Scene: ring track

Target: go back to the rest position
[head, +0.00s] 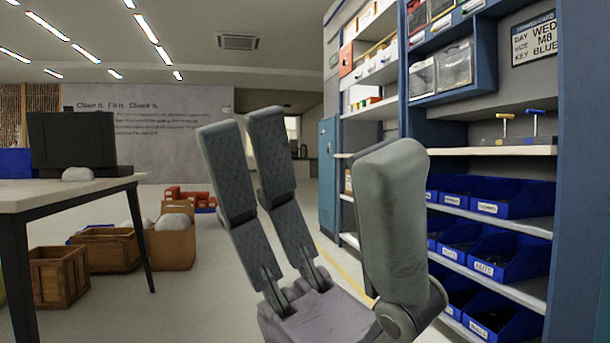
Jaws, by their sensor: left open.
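My left gripper (312,145) is large and close in the middle of the head view, with its grey fingers pointing up. Two slim textured fingers stand on the left and one thick finger stands on the right, wide apart. It is open, with nothing between the fingers. It hides part of the floor and of the shelving behind it. My right gripper is not in view.
At the right stands a blue shelving unit (582,200) with blue bins (510,258), T-handled tools (504,124) and a sign (534,39). At the left are a table (60,193) with a monitor (72,140), and wooden crates (58,277) on the floor.

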